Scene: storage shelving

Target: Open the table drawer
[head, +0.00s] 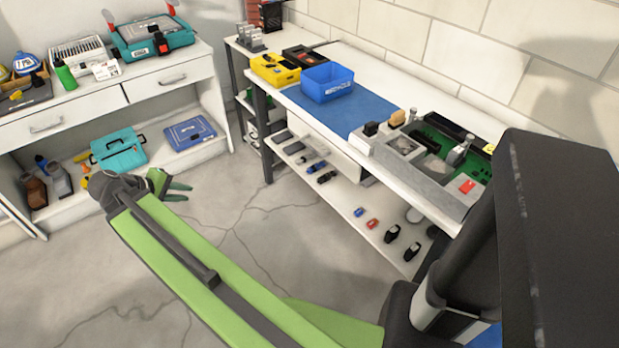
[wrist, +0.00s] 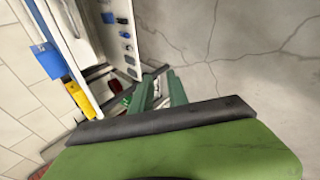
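A white table stands at the left in the head view, with two closed drawers side by side. The left drawer (head: 75,108) has a metal bar handle (head: 46,127). The right drawer (head: 190,76) has a similar handle (head: 172,80). A white drawer-like box (head: 335,153) hangs under the workbench top (head: 372,82). My gripper (head: 188,193) is above the floor in front of the white table, apart from every handle. In the wrist view its two green fingers (wrist: 160,82) stand apart with nothing between them.
The white table's lower shelf (head: 95,185) holds a teal toolbox (head: 118,150) and a blue case (head: 190,133). The workbench carries a blue bin (head: 327,82) and a yellow box (head: 275,70); its lower shelf (head: 345,205) holds small items. The floor (head: 240,215) between is clear.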

